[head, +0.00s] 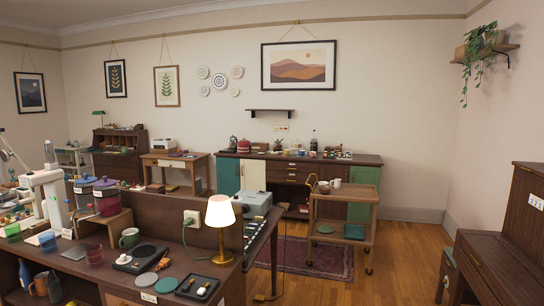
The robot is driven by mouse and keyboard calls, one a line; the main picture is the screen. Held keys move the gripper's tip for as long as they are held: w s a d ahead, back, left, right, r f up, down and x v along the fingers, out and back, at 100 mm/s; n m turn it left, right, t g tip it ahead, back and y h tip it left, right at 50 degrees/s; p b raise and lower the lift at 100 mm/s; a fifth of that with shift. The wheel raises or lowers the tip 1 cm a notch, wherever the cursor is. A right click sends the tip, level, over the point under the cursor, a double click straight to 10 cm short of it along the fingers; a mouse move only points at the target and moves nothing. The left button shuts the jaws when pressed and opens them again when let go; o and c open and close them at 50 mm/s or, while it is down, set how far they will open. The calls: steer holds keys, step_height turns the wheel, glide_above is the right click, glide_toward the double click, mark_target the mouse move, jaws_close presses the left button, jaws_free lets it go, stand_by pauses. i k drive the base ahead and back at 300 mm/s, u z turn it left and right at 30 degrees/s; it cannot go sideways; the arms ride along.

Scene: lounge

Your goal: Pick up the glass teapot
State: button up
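I cannot pick out the glass teapot with certainty in the head view. Several small vessels stand on the far sideboard (345,158), among them a dark pot (233,143) and a reddish one (244,146), too small to tell if either is glass. Small light cups (336,183) stand on the wooden cart (347,197). My gripper is not in view, so its opening and what it holds cannot be seen.
A dark wooden cabinet (500,265) stands at right. Wooden floor (400,255) is clear between cart and cabinet.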

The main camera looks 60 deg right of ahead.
mark_target(277, 145)
steer(key=z, duration=2.3)
